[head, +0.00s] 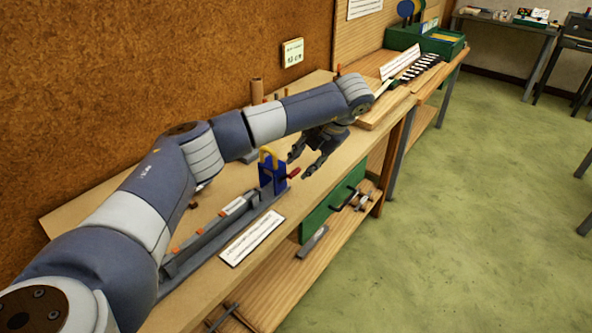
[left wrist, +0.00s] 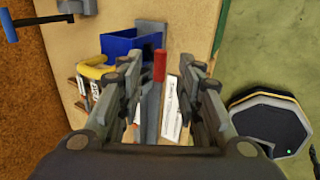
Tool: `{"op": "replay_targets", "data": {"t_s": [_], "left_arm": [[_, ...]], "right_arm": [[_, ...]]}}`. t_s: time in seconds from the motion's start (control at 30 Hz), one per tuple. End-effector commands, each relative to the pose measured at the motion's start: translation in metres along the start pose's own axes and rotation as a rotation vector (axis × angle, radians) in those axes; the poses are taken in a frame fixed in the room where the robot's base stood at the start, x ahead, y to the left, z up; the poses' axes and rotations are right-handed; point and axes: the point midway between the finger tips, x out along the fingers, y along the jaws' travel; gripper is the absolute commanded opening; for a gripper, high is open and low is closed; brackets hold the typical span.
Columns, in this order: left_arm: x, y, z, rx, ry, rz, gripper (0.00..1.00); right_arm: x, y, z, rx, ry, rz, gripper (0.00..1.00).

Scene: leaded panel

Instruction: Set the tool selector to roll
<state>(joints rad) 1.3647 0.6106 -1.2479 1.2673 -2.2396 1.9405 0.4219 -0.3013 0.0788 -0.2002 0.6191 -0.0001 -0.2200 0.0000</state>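A blue tool block (head: 267,177) stands at the far end of a grey rail on the bench, with a yellow handle (head: 268,154) on it. A red lever (head: 294,173) sticks out of its right side; I take this for the selector, but its setting cannot be read. My left gripper (head: 300,164) is open, its fingers close to the red lever. In the left wrist view the red lever (left wrist: 160,66) shows between the spread fingers (left wrist: 160,68), with no visible grip on it. The blue block (left wrist: 122,44) lies beyond them. My right gripper is not in view.
A grey rail (head: 210,245) with orange pieces runs along the bench, beside a white label strip (head: 252,238). A cork wall (head: 150,70) stands behind. A green drawer box (head: 325,210) sits below the bench top. Open green floor (head: 450,200) lies to the right.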

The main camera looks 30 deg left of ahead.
Motion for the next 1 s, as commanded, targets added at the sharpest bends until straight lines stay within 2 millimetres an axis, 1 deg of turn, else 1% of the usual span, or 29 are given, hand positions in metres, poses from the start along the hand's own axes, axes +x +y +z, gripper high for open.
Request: {"op": "replay_targets", "data": {"t_s": [0.03,0.1,0.2,0.3,0.47,0.7,0.77,0.8,0.83,0.87,1.0], "left_arm": [[0.008,0.001,-0.001,0.000,0.004,0.000,0.33],[0.021,0.001,-0.001,0.000,0.003,0.000,0.33],[0.036,0.001,-0.001,0.000,0.002,-0.002,0.33],[0.048,0.000,0.000,0.001,0.001,-0.002,0.33],[0.056,0.000,0.000,0.001,-0.001,-0.001,0.33],[0.057,0.000,0.000,0.001,-0.001,-0.002,0.33],[0.056,0.000,0.000,0.001,-0.001,-0.002,0.20],[0.056,0.000,0.000,0.001,-0.001,-0.002,0.10],[0.056,0.000,0.000,0.001,-0.001,-0.002,0.04],[0.056,0.000,0.000,0.001,-0.001,-0.002,0.00],[0.057,-0.001,0.000,0.002,-0.001,-0.004,0.00]], "right_arm": [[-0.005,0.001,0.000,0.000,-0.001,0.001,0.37],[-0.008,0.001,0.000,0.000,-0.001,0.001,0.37],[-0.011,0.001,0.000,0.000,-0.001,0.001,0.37],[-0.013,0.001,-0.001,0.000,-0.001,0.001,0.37],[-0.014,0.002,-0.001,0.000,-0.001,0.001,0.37],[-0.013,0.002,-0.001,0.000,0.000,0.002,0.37],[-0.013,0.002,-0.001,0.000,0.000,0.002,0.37],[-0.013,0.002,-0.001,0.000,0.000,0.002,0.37],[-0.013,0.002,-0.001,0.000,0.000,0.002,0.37],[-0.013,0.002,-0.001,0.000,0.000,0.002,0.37],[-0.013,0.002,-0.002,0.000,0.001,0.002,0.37]]}}
